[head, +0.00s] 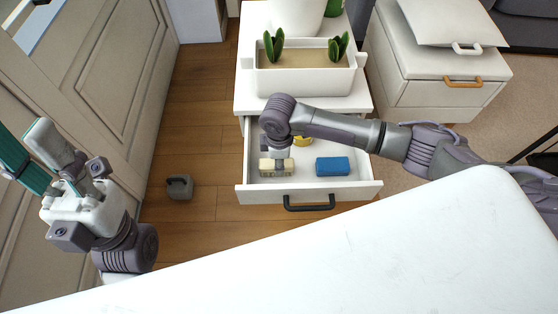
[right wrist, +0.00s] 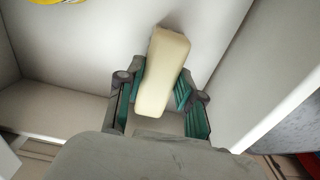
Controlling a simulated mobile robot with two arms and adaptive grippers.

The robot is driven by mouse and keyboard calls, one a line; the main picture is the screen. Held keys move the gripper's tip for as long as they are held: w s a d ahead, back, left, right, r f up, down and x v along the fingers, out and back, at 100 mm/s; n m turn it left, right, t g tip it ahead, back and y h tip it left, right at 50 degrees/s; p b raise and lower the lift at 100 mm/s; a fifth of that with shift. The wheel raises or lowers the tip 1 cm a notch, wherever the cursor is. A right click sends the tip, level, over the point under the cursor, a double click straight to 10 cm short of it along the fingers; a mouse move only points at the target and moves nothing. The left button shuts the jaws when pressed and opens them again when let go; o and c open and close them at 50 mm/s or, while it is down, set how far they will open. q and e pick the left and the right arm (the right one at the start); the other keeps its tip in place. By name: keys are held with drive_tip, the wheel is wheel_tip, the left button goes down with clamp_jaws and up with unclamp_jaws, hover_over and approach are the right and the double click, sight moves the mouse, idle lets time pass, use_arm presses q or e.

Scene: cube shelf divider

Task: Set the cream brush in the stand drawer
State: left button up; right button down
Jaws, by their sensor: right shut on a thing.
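The cream brush (head: 276,167) is inside the open white stand drawer (head: 350,190), at its left side near the front. My right gripper (head: 276,157) reaches down into the drawer and is shut on the brush. In the right wrist view the pale brush block (right wrist: 165,70) sits between the teal finger pads, slightly tilted. I cannot tell whether its underside touches the drawer floor. My left gripper (head: 40,160) is at the far left, away from the drawer, empty, with its fingers apart.
A blue sponge (head: 333,166) lies in the drawer to the right, and a yellow item (head: 303,141) lies farther back. A planter (head: 305,80) stands on top of the stand. A grey weight-like block (head: 179,188) is on the floor. A white surface (head: 330,265) fills the foreground.

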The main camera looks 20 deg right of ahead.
drive_tip(key=shift+f, duration=0.1)
drive_tip(key=c, duration=0.7)
unclamp_jaws()
